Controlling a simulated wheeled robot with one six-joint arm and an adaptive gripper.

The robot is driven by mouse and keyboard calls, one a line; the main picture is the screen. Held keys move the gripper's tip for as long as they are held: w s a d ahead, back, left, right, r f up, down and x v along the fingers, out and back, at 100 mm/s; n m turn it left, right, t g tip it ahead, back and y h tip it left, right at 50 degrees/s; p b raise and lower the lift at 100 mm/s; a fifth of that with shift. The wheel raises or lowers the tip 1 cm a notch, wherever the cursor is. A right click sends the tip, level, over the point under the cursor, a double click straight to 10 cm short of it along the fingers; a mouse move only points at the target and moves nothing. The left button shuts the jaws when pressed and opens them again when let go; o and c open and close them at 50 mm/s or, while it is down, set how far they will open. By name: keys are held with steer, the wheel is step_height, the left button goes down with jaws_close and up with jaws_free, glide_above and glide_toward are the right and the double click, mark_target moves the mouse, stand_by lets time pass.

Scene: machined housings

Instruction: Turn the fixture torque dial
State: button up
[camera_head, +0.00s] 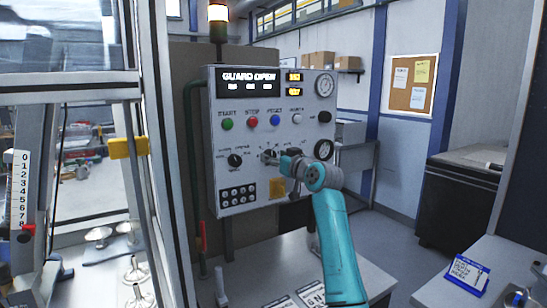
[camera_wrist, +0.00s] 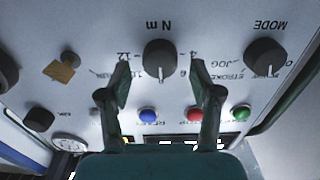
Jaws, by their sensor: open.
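The torque dial, a black knob marked "N m", sits on the front of the grey control panel. It shows in the wrist view (camera_wrist: 160,58) and partly behind my gripper in the head view (camera_head: 268,156). In the wrist view the panel looks upside down. My gripper (camera_wrist: 160,82) is open, with one finger on each side of the dial in the picture and a clear gap between each finger and the knob. The fingers do not touch the dial. In the head view my gripper (camera_head: 283,161) is close to the panel face.
A black MODE knob (camera_wrist: 266,56) sits right of the dial in the wrist view. Blue (camera_wrist: 148,115), red (camera_wrist: 193,114) and green (camera_wrist: 241,112) buttons lie near my fingers. The panel display (camera_head: 248,79) reads "GUARD OPEN". A worktable (camera_head: 375,272) stands below the panel.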

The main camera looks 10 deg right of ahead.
steer(key=shift+w+a, duration=0.2)
steer(key=shift+w, duration=0.4)
steer(key=c, duration=1.1)
steer(key=shift+m, duration=0.3)
steer(key=m, duration=0.4)
steer(key=shift+d+f+m, duration=0.1)
steer(key=shift+m, duration=1.9)
